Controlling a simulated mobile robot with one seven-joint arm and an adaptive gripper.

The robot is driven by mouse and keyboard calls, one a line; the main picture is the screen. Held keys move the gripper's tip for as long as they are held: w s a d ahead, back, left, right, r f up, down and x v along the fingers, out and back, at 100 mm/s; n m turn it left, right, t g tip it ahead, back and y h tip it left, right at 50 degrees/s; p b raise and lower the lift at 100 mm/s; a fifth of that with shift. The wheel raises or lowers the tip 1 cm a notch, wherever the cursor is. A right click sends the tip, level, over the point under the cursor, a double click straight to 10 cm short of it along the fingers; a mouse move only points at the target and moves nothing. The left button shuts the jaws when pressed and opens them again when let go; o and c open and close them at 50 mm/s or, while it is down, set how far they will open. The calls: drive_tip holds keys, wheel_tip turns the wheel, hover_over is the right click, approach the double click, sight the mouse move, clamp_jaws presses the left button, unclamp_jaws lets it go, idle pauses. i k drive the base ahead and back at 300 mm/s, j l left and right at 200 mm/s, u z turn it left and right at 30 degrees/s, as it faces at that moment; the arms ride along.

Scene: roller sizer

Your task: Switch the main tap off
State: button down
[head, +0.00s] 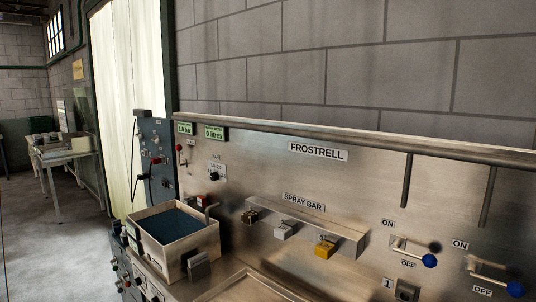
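No label that I can read says main tap, so I cannot tell which control it is. On the steel panel (300,185), a lever with a blue knob (430,260) sits at the right between an ON label above and an OFF label below. A second blue-knobbed lever (515,289) with the same labels is further right. Both levers point right and slightly down. A small red-knobbed control (180,148) is at the panel's left end, under a display (185,128) reading about 1.0 bar. My gripper is not in view.
A steel basin (165,256) with dark water stands at the lower left. A shelf labelled SPRAY BAR (345,238) juts from the panel with small coloured blocks. A second display (214,133) reads 0 litres. Open floor (50,240) lies at left, before a table (65,153).

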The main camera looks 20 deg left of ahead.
sight(179, 146)
drive_tip(key=u, duration=2.3)
drive_tip(key=i, duration=2.65)
drive_tip(key=z, duration=1.3)
